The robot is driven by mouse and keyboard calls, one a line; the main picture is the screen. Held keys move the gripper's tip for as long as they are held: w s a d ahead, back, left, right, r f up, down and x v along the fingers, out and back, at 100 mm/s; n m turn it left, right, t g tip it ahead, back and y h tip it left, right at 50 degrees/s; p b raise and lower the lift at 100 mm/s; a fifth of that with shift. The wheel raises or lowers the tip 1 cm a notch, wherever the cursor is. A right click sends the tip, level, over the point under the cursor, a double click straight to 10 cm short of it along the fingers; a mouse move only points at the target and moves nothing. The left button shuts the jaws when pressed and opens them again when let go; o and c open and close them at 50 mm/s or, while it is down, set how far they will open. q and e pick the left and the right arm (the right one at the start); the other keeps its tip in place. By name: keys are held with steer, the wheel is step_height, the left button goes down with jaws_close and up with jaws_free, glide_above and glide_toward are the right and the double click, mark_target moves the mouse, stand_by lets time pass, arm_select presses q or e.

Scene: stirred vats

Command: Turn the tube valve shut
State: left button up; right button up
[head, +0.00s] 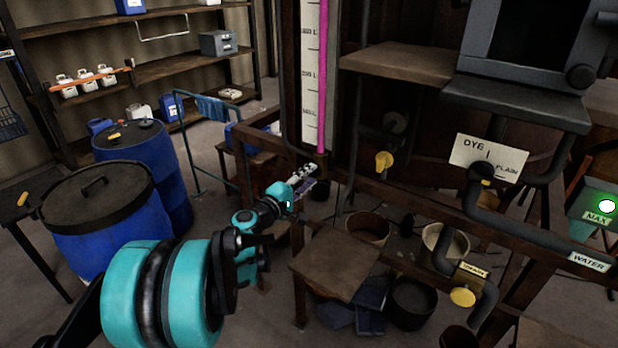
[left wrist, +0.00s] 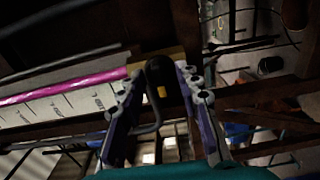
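The sight tube (head: 323,75), filled with pink liquid, stands in front of a white scale at the frame. At its foot is a brass-coloured fitting (head: 320,158), the tube valve. In the left wrist view the pink tube (left wrist: 60,92) ends at this brass fitting (left wrist: 178,56), and a dark rounded handle (left wrist: 157,98) with a yellow mark comes from it. My left gripper (head: 312,170) is at the tube's foot. In the left wrist view its fingers (left wrist: 160,75) are open, one on each side of the dark handle. I cannot tell whether they touch it. My right gripper is not in view.
A dark wooden beam (head: 400,205) runs just right of the gripper. Yellow-handled valves (head: 384,161) and (head: 462,297) sit on pipes to the right. A low wooden table (head: 335,262) stands below. Blue drums (head: 105,225) stand at the left.

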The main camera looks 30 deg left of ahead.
arm_select(q)
steer(key=s, duration=1.1)
steer(key=shift+s+a, duration=0.3)
steer(key=shift+a, duration=0.1)
steer(key=s+d+f+m+g+h, duration=0.1)
steer(key=s+d+f+m+g, duration=0.2)
steer(key=d, duration=0.6)
steer(key=s+d+f+m+g+h, duration=0.15)
steer(key=d+f+m+g, duration=0.3)
steer(key=d, duration=0.45)
steer(key=s+d+f+m+g+y, duration=0.1)
steer(key=s+d+f+m+y, duration=0.1)
steer(key=s+m, duration=0.2)
steer(key=s+d+f+m+g+y, duration=0.2)
steer(key=s+f+m, duration=0.1)
steer(key=s+m, duration=0.2)
steer(key=s, duration=0.2)
steer(key=shift+s, duration=0.4)
steer(key=shift+m, duration=0.25)
